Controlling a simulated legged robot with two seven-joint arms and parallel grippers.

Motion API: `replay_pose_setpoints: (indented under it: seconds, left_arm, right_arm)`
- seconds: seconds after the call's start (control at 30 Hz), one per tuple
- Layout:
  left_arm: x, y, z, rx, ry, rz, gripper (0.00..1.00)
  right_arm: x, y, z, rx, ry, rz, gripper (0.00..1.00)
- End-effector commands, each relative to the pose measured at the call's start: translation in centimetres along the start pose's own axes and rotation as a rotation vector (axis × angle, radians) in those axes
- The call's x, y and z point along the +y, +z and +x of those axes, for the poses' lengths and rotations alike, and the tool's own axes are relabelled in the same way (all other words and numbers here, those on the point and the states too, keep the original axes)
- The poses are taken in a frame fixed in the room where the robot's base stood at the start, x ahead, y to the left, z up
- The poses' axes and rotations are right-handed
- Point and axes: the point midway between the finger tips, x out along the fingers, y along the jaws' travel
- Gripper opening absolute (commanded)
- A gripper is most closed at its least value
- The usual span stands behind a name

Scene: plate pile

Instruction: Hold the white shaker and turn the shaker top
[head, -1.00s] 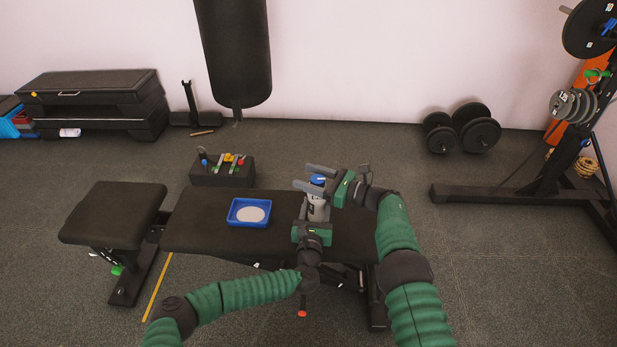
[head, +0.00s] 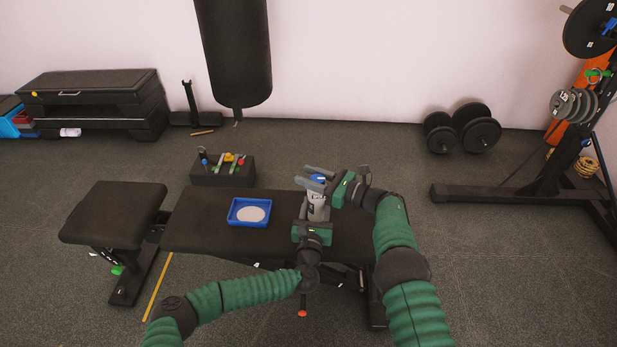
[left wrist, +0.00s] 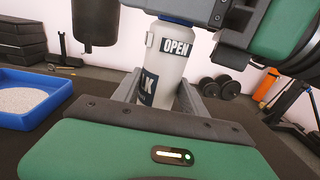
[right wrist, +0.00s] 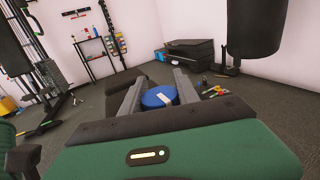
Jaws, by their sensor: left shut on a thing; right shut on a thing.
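The white shaker (head: 318,207) stands upright at the right part of the bench, with a dark label and the word OPEN on its side in the left wrist view (left wrist: 161,75). My left gripper (head: 312,212) is shut on the shaker's body from the near side. The blue shaker top (right wrist: 159,97) has a pale mark and sits between the fingers of my right gripper (right wrist: 160,92), which is shut on it. In the head view my right gripper (head: 319,178) comes from the right, above the left one, and hides most of the top.
A blue tray (head: 233,219) with pale contents lies on the black bench (head: 190,235), left of the shaker. A dark block (head: 222,178) with small coloured things stands behind the bench. A black punching bag (head: 235,50) hangs at the back.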

Motion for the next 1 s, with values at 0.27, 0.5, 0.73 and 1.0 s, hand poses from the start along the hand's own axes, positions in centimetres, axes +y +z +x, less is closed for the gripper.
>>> replay_pose_setpoints:
  seconds: [0.27, 0.5, 0.73, 1.0]
  left_arm:
    - [-0.1, 0.0, -0.1, -0.001, -0.002, -0.002, 0.00]
    - [-0.2, 0.0, -0.1, -0.001, -0.003, -0.002, 0.00]
    - [-0.2, 0.0, -0.1, 0.000, -0.003, -0.002, 0.00]
    - [-0.2, 0.0, -0.1, 0.000, -0.003, -0.002, 0.00]
  right_arm:
    - [-0.6, 0.2, -0.1, -0.002, -0.169, 0.000, 0.00]
    - [-1.1, 0.1, -0.3, 0.000, -0.332, -0.001, 0.00]
    - [-1.4, 0.1, -0.4, 0.000, -0.442, -0.002, 0.00]
    - [-1.5, 0.1, -0.5, 0.001, -0.492, -0.002, 0.00]
